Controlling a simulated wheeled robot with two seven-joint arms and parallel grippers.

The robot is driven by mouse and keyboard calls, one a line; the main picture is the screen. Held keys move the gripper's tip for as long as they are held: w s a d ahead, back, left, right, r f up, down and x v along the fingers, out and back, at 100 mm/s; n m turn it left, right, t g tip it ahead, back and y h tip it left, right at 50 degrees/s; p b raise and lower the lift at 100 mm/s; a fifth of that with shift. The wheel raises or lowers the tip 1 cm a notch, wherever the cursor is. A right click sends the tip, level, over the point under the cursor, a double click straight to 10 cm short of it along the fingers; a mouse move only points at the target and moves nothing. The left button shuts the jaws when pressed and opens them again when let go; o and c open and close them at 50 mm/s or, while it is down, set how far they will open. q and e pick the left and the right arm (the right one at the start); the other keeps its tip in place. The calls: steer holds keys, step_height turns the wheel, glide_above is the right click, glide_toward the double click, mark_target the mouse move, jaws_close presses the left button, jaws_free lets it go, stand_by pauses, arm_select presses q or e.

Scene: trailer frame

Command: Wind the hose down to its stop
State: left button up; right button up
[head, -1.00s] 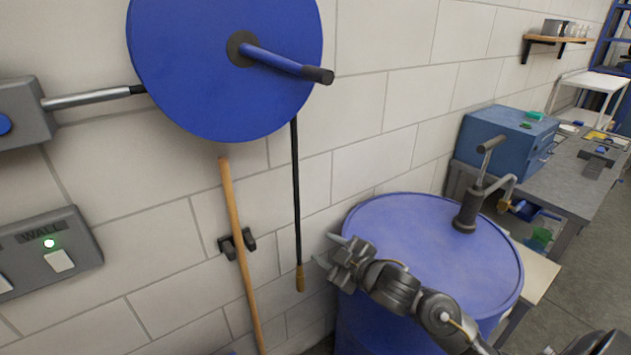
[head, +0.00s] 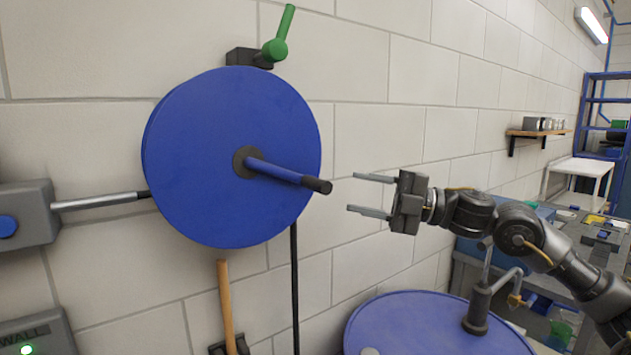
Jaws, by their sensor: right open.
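The blue hose reel (head: 205,190) is a large disc mounted on the block wall. A blue crank arm with a black end, the handle (head: 290,174), sticks out from its dark hub toward the lower right. The black hose (head: 294,285) hangs straight down from the reel's right side; its lower end is out of the picture. My right gripper (head: 372,196) is just right of the handle's black end, apart from it. Its two fingers point left, spread apart with nothing between them. My left gripper is not in the picture.
A green lever (head: 280,45) sits on the wall above the reel. A grey box (head: 25,215) with a blue button is at the left, a rod linking it toward the reel. A wooden pole (head: 226,305) and a blue drum (head: 430,325) with a pump stand below.

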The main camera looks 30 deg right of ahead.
mark_target(315, 184)
steer(key=p+x, duration=0.1)
steer(key=x, duration=0.2)
steer(key=p+x, duration=0.3)
steer(key=x, duration=0.2)
steer(key=shift+w+a+r+p, duration=0.2)
steer(key=shift+a+r+p, duration=0.05)
steer(key=shift+r+p, duration=0.1)
steer(key=shift+w+a+f, duration=0.15)
steer(key=shift+w+a, duration=0.1)
steer(key=shift+a, duration=0.1)
jaws_close()
